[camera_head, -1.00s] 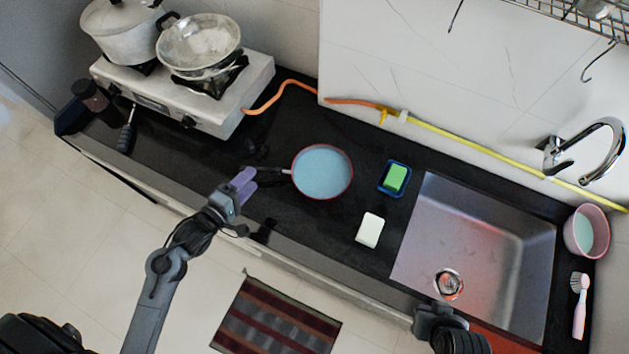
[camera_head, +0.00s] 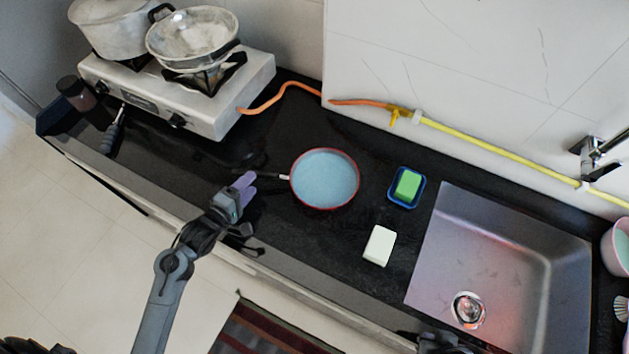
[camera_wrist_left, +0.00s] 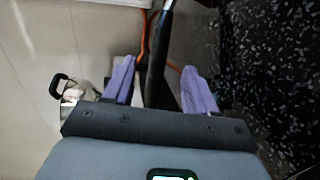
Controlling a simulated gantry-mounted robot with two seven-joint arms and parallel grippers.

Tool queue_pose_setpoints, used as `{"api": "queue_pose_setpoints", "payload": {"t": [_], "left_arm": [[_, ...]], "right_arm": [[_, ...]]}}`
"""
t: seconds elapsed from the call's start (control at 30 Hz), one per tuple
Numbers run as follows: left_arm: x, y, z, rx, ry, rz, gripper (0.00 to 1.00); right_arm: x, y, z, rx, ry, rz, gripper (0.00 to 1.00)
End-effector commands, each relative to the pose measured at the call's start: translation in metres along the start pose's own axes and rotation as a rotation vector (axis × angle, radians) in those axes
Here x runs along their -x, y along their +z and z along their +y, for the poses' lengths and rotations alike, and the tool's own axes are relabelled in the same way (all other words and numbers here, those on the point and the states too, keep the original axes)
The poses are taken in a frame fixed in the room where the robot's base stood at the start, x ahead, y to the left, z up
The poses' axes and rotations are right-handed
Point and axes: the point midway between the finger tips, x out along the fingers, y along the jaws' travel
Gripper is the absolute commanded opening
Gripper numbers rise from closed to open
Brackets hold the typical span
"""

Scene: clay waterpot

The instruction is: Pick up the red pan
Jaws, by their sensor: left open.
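The red pan (camera_head: 324,178) lies flat on the black counter in the head view, with a red rim and a light blue inside. Its dark handle points left, toward my left gripper (camera_head: 246,184), which is at the handle's far end near the counter's front edge. In the left wrist view, the purple fingers of my left gripper (camera_wrist_left: 158,85) are open, with the dark handle (camera_wrist_left: 158,50) running between them, apart from both fingers. A dark part of my right arm shows at the bottom edge of the head view; its fingers cannot be made out.
A gas stove (camera_head: 180,92) with a pot and a wok stands to the left. A green sponge in a blue dish (camera_head: 407,188) and a white block (camera_head: 380,245) lie right of the pan, before the sink (camera_head: 505,270). An orange and yellow hose runs behind.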

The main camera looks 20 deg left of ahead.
Motion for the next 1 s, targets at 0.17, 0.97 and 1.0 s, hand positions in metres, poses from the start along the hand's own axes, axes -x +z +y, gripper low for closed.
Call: {"api": "queue_pose_setpoints", "payload": {"t": [0.17,0.97,1.0], "left_arm": [[-0.009,0.001,0.000,0.000,0.001,-0.001,0.57],[-0.055,0.005,0.002,-0.002,-0.001,0.000,0.42],[-0.055,0.005,0.002,-0.002,-0.001,0.000,0.35]], "right_arm": [[-0.003,0.001,0.000,0.000,0.000,0.000,0.00],[-0.013,0.004,-0.001,0.000,0.000,-0.001,0.00],[-0.013,0.004,-0.001,0.000,0.000,-0.001,0.00]]}}
